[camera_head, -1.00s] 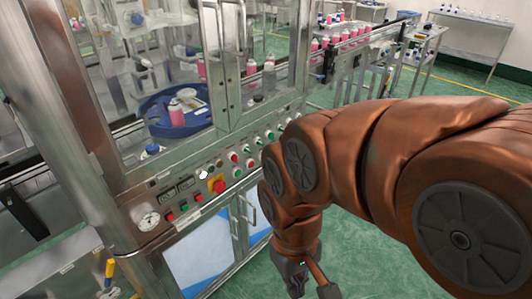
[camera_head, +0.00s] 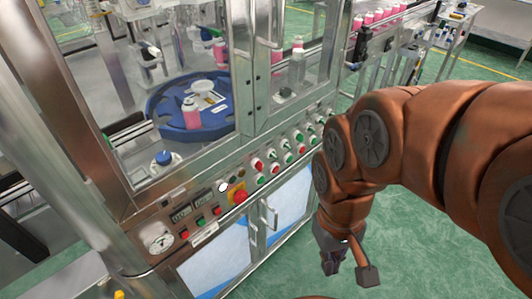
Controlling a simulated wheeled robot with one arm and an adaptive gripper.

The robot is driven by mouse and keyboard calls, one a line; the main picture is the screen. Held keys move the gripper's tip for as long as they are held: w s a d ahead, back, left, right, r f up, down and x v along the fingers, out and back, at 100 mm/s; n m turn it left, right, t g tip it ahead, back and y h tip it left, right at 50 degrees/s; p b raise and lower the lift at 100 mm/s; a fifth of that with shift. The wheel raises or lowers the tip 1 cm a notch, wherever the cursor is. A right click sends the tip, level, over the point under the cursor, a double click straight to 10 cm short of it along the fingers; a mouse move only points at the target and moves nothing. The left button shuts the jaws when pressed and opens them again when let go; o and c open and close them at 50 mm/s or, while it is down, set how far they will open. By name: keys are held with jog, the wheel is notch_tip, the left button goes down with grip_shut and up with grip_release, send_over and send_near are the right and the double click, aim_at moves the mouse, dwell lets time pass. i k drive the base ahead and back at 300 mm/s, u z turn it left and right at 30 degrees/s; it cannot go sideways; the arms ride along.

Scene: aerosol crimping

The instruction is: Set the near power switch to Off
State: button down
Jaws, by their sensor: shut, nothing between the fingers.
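The metal control panel (camera_head: 150,262) runs along the front of the machine below the glass doors. Small red and green switches (camera_head: 200,222) sit under the little displays (camera_head: 181,214), near the panel's near end. I cannot tell which one is the near power switch, or its setting. My gripper (camera_head: 348,271) hangs low over the green floor, right of the cabinet doors and apart from the panel. It is shut and empty.
A round gauge (camera_head: 160,242) and a red emergency button (camera_head: 240,196) on yellow flank the switches. Several red and green buttons (camera_head: 259,165) continue along the panel. Cabinet door handles (camera_head: 269,214) stick out below. The green floor in front is clear.

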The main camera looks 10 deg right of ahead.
aim_at(258, 165)
jog(key=z, duration=1.6)
jog(key=k, duration=1.2)
jog(key=u, duration=1.5)
jog(key=i, duration=1)
jog(key=u, duration=0.05)
